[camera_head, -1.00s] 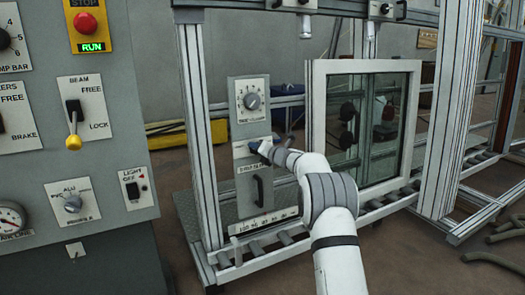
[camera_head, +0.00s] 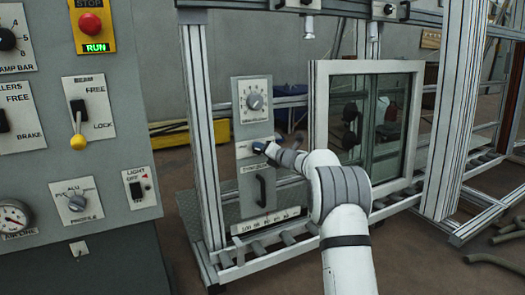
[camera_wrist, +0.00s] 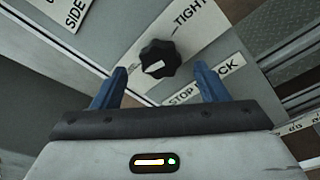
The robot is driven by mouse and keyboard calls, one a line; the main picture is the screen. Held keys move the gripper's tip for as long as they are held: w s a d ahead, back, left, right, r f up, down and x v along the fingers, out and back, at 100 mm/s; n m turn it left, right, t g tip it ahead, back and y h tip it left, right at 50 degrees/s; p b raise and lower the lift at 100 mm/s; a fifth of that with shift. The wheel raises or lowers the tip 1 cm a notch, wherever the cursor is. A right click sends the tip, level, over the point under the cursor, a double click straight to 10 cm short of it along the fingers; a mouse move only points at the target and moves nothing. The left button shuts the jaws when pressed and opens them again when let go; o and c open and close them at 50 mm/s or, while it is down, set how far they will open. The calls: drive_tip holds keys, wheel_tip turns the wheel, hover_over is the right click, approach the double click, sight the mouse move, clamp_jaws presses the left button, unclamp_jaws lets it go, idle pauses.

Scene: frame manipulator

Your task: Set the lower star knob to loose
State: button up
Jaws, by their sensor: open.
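A black star knob (camera_wrist: 159,59) with a white mark shows in the wrist view, on a pale plate (camera_wrist: 122,58). The word TIGHT is printed to its upper right, and a STOP BLOCK label (camera_wrist: 205,86) lies below right. My gripper (camera_wrist: 159,71) is open, with one blue finger on each side of the knob's near side. The fingers look apart from the knob; their depth relative to it is unclear. In the head view my gripper (camera_head: 265,149) is at the middle of the narrow grey panel (camera_head: 243,164) and hides the knob. The LOOSE label is not readable.
A numbered dial (camera_head: 254,102) sits above my gripper and a black handle (camera_head: 262,188) below it. A glazed white frame (camera_head: 318,130) stands close to the right of my arm. A metal post (camera_head: 201,140) stands left of the panel.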

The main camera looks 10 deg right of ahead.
drive_tip(key=v, duration=0.4)
drive_tip(key=shift+s+d+r, duration=0.15)
drive_tip(key=shift+s, duration=0.2)
drive_tip(key=s+d+r+m+g+h+p, duration=0.15)
drive_tip(key=s+r+m+h+p, duration=0.25)
drive_tip(key=s+r+m+p, duration=0.6)
drive_tip(key=s+d+r+m+g+h+p, duration=0.15)
drive_tip(key=s+r+m+h+p, duration=0.25)
drive_tip(key=s+r+m+p, duration=0.5)
drive_tip(key=s+a+r+m+g+p, duration=0.1)
drive_tip(key=s+r+m+g+p, duration=0.2)
drive_tip(key=s, duration=0.9)
drive_tip(key=s+a+r+m+g+p, duration=0.2)
drive_tip(key=s+m+p, duration=0.4)
drive_tip(key=s, duration=0.6)
drive_tip(key=s+a+r+m+g+p, duration=0.2)
drive_tip(key=s+r+m+g+p, duration=0.2)
drive_tip(key=s+p, duration=0.4)
drive_tip(key=s, duration=0.4)
drive_tip(key=shift+a+m+y, duration=0.15)
drive_tip(key=shift+m+y, duration=0.15)
drive_tip(key=shift+y, duration=0.1)
